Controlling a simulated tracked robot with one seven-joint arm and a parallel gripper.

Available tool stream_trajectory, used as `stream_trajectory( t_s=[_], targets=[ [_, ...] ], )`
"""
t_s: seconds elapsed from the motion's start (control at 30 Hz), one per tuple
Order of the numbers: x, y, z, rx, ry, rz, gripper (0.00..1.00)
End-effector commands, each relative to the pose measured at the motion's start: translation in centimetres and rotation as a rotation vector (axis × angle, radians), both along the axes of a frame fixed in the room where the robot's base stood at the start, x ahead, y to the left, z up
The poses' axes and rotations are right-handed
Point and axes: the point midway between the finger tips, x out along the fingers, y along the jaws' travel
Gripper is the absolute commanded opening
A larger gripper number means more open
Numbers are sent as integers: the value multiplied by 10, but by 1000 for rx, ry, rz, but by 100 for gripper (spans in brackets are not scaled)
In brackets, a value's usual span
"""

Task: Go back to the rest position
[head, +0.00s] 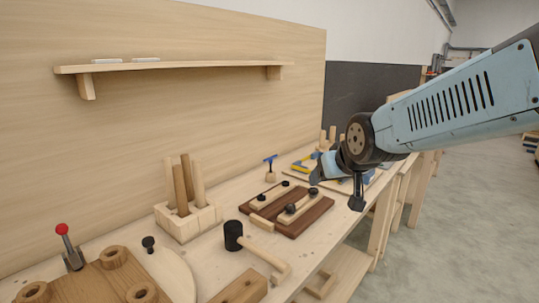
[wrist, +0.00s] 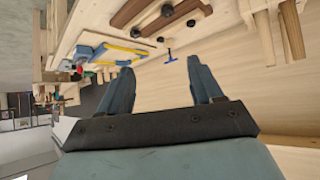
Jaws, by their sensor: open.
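My gripper (wrist: 158,88) shows in the wrist view with its two blue-grey fingers spread apart and nothing between them. In the head view my gripper (head: 318,172) is partly hidden by my own wrist. It hangs above the far part of the workbench (head: 215,245), clear of the dark wooden board. My arm comes in from the right edge, over the floor side of the bench.
A block with upright wooden legs (head: 190,220), a black mallet (head: 233,236), a dark board with knobs (head: 310,216) and a red-knobbed clamp (head: 68,245) stand on the bench. A shelf (head: 180,67) sticks out from the wooden back wall. The grey floor (head: 450,230) at right is clear.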

Motion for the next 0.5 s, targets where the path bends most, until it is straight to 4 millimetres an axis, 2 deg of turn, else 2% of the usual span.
stream_trajectory(
  t_s=[0.03, 0.2, 0.4, 0.5],
  targets=[
    [-14, -14, 5, -5, 25, -26, 65],
    [-65, -52, 12, -21, 142, -106, 65],
    [-123, -82, 14, -28, 263, -185, 65],
    [-143, -90, 14, -28, 305, -211, 65]
  ],
)
